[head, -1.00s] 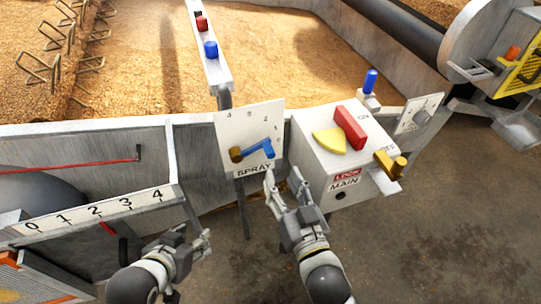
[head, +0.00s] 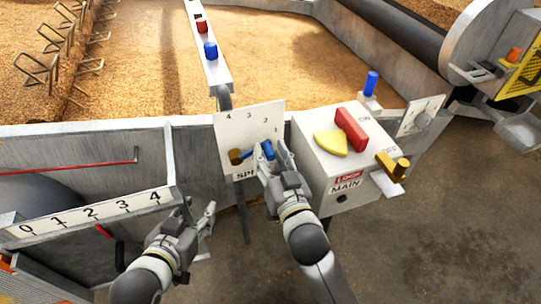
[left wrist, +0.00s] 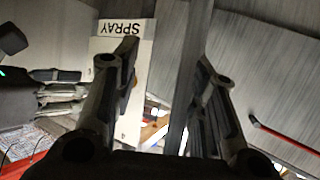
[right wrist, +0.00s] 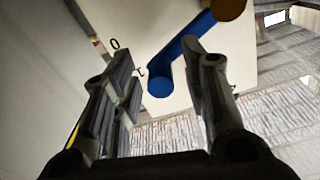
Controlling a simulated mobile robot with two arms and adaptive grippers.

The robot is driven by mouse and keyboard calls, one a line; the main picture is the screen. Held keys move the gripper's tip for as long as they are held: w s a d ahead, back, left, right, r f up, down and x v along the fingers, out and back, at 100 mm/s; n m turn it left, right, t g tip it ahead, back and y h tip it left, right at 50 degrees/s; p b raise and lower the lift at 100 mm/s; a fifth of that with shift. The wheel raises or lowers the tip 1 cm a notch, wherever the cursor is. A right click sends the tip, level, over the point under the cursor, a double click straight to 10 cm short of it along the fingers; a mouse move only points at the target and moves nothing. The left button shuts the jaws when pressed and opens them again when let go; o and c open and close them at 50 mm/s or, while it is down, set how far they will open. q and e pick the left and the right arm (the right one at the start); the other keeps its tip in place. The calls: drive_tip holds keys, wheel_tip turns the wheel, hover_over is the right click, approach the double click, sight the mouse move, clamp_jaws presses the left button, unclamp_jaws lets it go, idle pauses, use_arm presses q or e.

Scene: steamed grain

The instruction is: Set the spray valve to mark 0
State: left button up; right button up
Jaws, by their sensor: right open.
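The spray valve is a blue lever (head: 267,150) on a brass hub (head: 236,156), mounted on a white marked panel (head: 232,122). In the right wrist view the lever's rounded end (right wrist: 160,82) lies close to the mark 1, with the mark 0 (right wrist: 115,44) further to the upper left. My right gripper (head: 272,156) is open at the lever's outer end, its fingers either side of it in the right wrist view. I cannot tell whether they touch it. My left gripper (head: 199,210) is open and empty, low in front of the trough wall; the SPRAY panel (left wrist: 140,28) shows beyond its fingers.
The MAIN box (head: 335,180) with a red handle (head: 352,130) and yellow plate (head: 331,143) stands just right of my right gripper. A scale (head: 90,213) marked 0 to 4 is at the left. A blue knob (head: 210,51) sits on the rail behind.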

clamp_jaws()
drive_tip(key=shift+f+m, duration=0.2)
drive_tip(key=shift+m, duration=0.1)
use_arm(q)
drive_tip(key=s+a+f+g+y+p, duration=0.1)
drive_tip(key=s+a+f+g+p, duration=0.1)
drive_tip(key=s+f+g, duration=0.3)
drive_tip(key=s+a+f, duration=0.1)
drive_tip(key=s, duration=0.1)
drive_tip(key=shift+s, duration=0.4)
use_arm(e)
drive_tip(key=f+m, duration=0.1)
drive_tip(key=m, duration=0.1)
drive_tip(key=f+m, duration=0.1)
drive_tip(key=m, duration=0.1)
drive_tip(key=shift+d+f, duration=0.2)
drive_tip(key=shift+f, duration=0.2)
